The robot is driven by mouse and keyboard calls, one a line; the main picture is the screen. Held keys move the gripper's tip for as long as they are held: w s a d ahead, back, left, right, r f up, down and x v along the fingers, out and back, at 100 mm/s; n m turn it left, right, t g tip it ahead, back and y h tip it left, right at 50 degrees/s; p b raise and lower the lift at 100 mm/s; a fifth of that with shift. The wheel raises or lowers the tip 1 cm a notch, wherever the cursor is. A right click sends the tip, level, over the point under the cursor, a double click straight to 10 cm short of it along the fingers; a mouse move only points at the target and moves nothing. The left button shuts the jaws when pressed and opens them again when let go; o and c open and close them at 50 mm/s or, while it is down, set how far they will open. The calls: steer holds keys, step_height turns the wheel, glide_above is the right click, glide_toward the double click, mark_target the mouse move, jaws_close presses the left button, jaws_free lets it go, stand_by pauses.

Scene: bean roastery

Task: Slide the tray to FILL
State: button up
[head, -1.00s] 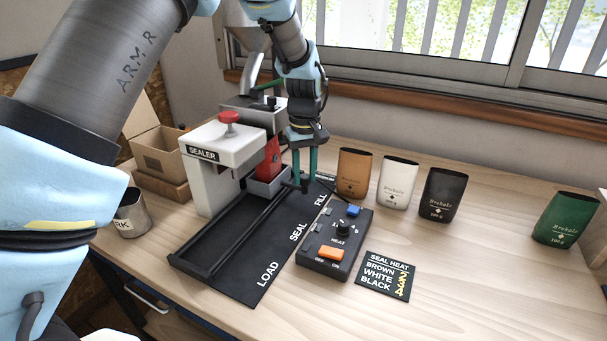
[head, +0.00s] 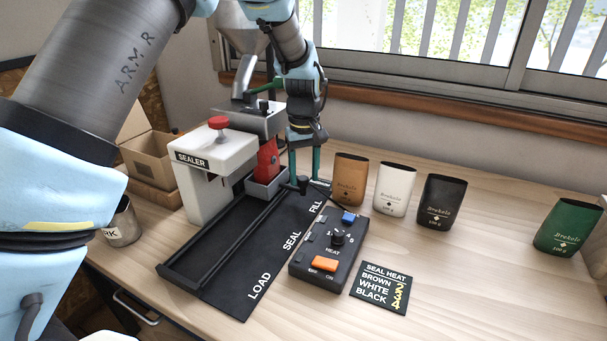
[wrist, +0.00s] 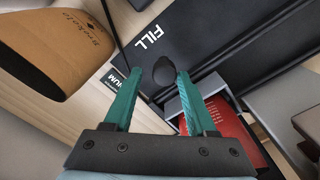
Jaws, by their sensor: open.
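The small grey tray (head: 265,190) sits on the black rail track, beside the FILL end of the black strip (head: 262,262), and holds an upright red bag (head: 267,160). Its dark round knob (head: 303,184) sticks out on the strip's side. My gripper (head: 305,178) is open and points down at the knob, one finger on each side. In the wrist view the knob (wrist: 164,72) shows between the open teal fingers (wrist: 157,85), beside the FILL label. I cannot tell whether a finger touches it. The tray's edge and red bag (wrist: 228,122) show partly behind the right finger.
The white sealer (head: 213,170) with its red button stands left of the track; a metal funnel spout (head: 245,85) is behind. Brown (head: 349,180), white (head: 396,188) and black (head: 441,202) bags stand close on the right. The heat control box (head: 330,250) borders the strip.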

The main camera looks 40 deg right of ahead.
steer(key=shift+o, duration=0.6)
steer(key=shift+a, duration=0.1)
step_height(320, 180, up, 11)
steer(key=b, duration=0.2)
steer(key=shift+f+b, duration=0.15)
steer(key=shift+b, duration=0.15)
steer(key=shift+s, duration=0.1)
